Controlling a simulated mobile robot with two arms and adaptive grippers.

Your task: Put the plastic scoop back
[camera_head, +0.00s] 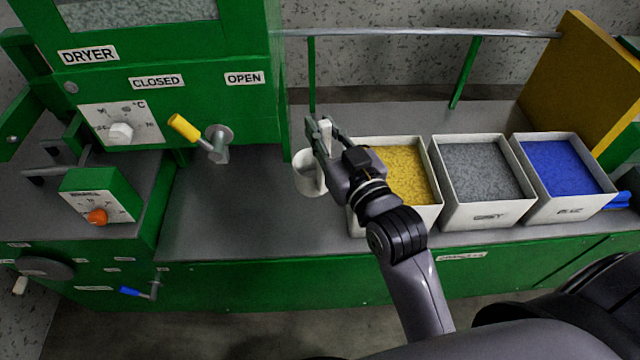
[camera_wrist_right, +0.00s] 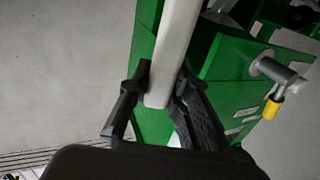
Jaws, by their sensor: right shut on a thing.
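The white plastic scoop (camera_head: 307,174) is at my right gripper (camera_head: 325,130), left of the yellow bin. Its round cup shows below and left of the fingers, and its pale handle stands up between them. In the right wrist view the long white handle (camera_wrist_right: 177,45) runs between the two dark fingers of my right gripper (camera_wrist_right: 160,85), which is shut on it. The fingers and wrist hide part of the scoop. I cannot tell whether its cup touches the grey worktop. My left gripper is not in view.
Open white bins of yellow (camera_head: 409,175), grey (camera_head: 478,170) and blue (camera_head: 562,168) granules stand in a row to the right. The green dryer (camera_head: 200,90) with its yellow-handled lever (camera_head: 184,128) is at left. The grey worktop (camera_head: 225,215) between is clear.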

